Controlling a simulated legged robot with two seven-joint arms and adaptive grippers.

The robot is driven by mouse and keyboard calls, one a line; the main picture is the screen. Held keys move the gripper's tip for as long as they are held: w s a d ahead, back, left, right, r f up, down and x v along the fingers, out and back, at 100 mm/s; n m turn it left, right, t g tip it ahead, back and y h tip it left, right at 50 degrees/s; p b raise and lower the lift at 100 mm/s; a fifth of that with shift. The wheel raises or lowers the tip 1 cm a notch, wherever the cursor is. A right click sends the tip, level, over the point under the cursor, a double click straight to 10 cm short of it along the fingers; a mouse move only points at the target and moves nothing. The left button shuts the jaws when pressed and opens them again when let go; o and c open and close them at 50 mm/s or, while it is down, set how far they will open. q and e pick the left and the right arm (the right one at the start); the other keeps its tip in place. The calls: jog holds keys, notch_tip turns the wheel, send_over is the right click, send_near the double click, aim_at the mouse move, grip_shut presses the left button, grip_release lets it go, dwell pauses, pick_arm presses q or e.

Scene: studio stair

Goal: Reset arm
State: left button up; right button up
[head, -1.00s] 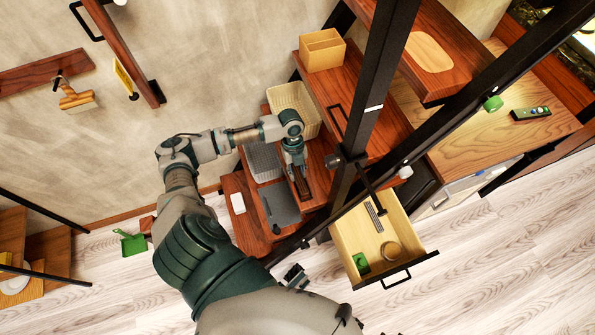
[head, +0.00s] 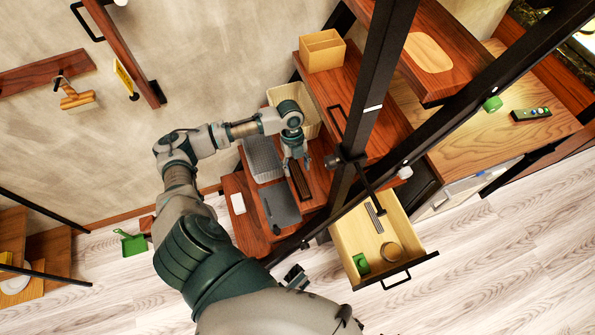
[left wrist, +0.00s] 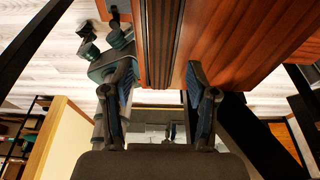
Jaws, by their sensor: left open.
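My left arm reaches in from the lower left of the head view, over the wooden stair-step shelves. My left gripper (head: 296,163) points down above a step and is open, with nothing between its fingers. In the left wrist view its two fingers (left wrist: 164,105) stand wide apart. I cannot make out my right gripper.
A grey basket (head: 263,158), a cream basket (head: 310,128) and a dark grey tray (head: 281,206) are close around the gripper. A black metal post (head: 372,105) rises to the right. An open drawer (head: 408,237) juts out below it.

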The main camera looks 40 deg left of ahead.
pick_arm(q)
jog(key=v, duration=0.8)
jog(key=shift+r, duration=0.35)
jog(key=shift+w+a, duration=0.1)
